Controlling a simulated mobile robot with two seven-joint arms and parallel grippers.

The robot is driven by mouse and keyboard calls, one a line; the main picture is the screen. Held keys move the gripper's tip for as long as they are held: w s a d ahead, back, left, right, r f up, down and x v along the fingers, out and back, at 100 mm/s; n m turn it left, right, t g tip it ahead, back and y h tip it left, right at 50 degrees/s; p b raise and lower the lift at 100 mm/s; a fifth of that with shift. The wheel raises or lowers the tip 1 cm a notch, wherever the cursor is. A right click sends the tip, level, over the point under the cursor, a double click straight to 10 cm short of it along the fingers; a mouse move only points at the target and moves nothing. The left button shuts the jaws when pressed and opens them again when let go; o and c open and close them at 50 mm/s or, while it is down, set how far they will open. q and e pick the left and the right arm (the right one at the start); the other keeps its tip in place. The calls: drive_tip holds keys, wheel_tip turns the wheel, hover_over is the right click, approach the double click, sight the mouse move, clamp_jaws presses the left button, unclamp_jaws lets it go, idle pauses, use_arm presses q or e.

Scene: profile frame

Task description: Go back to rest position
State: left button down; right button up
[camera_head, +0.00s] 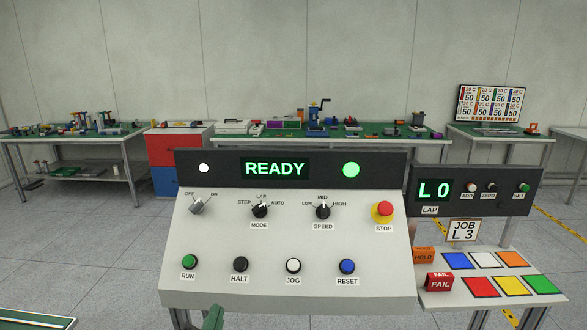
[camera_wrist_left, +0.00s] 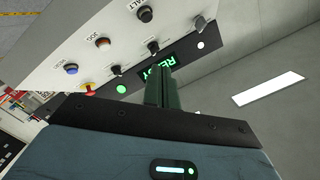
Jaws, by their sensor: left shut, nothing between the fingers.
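My left gripper (camera_head: 213,318) shows at the bottom edge of the head view as a green finger tip in front of the control panel (camera_head: 300,290). In the left wrist view my left gripper (camera_wrist_left: 158,74) is shut and empty, its green fingers together, with the panel behind them. The fingers look apart from the panel's buttons and knobs. The panel's display (camera_head: 275,169) reads READY, with a green lamp (camera_head: 351,170) lit at its right. My right gripper is in neither view.
The red STOP button (camera_head: 384,209) sits at the panel's right. Workbenches (camera_head: 330,131) with parts stand along the back wall, with open floor before them.

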use_arm(q)
drive_tip(key=a+f+m, duration=0.4)
drive_tip(key=a+m, duration=0.2)
drive_tip(key=a, duration=0.5)
drive_tip(key=s+a+f+n+g+h, duration=0.1)
drive_tip(key=s+f+g, duration=0.15)
drive_tip(key=f, duration=0.45)
drive_tip(key=s+a+f+n+g, duration=0.15)
drive_tip(key=s+f, duration=0.25)
drive_tip(key=f, duration=0.4)
drive_tip(key=s+a+f+n+g+h, duration=0.1)
drive_tip(key=s+a+f+n+g, duration=0.1)
drive_tip(key=s+f, duration=0.5)
drive_tip(key=s+a+f+n+g, duration=0.25)
drive_tip(key=s+f, duration=0.25)
drive_tip(key=s, duration=0.3)
drive_tip(key=s+d+f+n, duration=0.1)
drive_tip(key=d+n, duration=0.4)
drive_tip(key=d, duration=0.6)
drive_tip(key=shift+d+t, duration=0.2)
drive_tip(key=shift+t, duration=0.25)
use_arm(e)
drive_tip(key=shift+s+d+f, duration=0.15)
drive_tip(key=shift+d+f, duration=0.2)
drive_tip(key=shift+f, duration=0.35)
use_arm(q)
drive_tip(key=shift+s+f, duration=0.1)
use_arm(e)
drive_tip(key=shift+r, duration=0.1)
